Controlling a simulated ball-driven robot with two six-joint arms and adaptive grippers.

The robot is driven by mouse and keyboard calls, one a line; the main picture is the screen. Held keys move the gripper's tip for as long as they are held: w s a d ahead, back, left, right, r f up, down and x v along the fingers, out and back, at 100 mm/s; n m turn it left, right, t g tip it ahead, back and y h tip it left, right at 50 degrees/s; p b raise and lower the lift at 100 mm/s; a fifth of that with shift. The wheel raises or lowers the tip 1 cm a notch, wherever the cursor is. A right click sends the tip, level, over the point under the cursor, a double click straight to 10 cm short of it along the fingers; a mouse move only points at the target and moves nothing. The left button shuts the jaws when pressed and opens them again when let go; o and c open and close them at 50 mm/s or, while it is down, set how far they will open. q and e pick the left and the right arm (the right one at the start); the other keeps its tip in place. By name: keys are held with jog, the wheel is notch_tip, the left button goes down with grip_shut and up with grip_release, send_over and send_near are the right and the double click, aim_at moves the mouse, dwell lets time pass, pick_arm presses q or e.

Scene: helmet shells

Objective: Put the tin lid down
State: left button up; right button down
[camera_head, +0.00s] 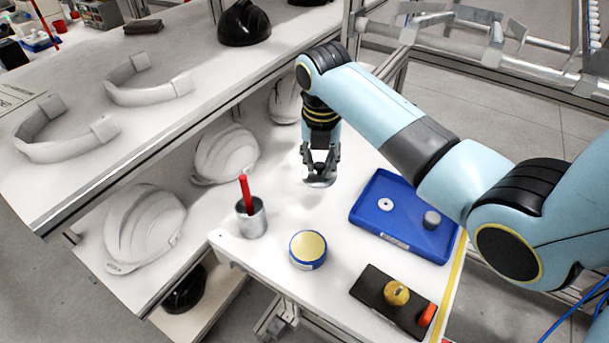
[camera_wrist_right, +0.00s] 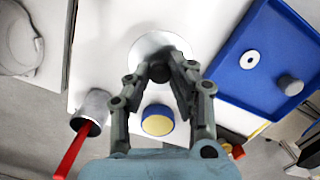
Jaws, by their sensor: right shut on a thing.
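The tin lid (camera_head: 322,183) is a pale, shiny disc with a dark knob, over the white table's back part. My right gripper (camera_head: 320,168) points down and is shut on the lid's knob. In the right wrist view, the lid (camera_wrist_right: 146,45) lies just beyond the fingertips, partly hidden by my right gripper (camera_wrist_right: 165,75). I cannot tell whether the lid touches the table. A round blue tin with a yellowish top (camera_head: 308,248) stands nearer the front; it also shows in the right wrist view (camera_wrist_right: 157,122). My left gripper is not in view.
A metal cup (camera_head: 252,222) with a red stick stands at the left. A blue tray (camera_head: 372,243) holds a white ring and a grey cylinder at the right. A dark board (camera_head: 372,291) with a brass piece and an orange piece lies in front. White helmet shells (camera_head: 147,225) fill the shelf.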

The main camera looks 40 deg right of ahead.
aim_at(305, 168)
jog(key=w+f, duration=0.1)
jog(key=w+a+f, duration=0.1)
jog(key=shift+w, duration=0.4)
jog(key=shift+w+a+f, duration=0.2)
jog(key=shift+f, duration=0.25)
notch_tip(305, 168, down, 3)
jog(key=shift+r, duration=0.15)
jog(key=shift+f, duration=0.3)
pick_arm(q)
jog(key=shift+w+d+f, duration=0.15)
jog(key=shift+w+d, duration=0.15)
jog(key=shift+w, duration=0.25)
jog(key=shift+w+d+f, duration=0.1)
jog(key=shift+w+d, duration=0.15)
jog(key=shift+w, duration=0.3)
pick_arm(e)
jog(key=shift+f, duration=0.1)
jog(key=c, duration=1.5)
grip_release()
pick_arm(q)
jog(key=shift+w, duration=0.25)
pick_arm(e)
jog(key=o, duration=0.3)
jog(key=shift+o, duration=0.2)
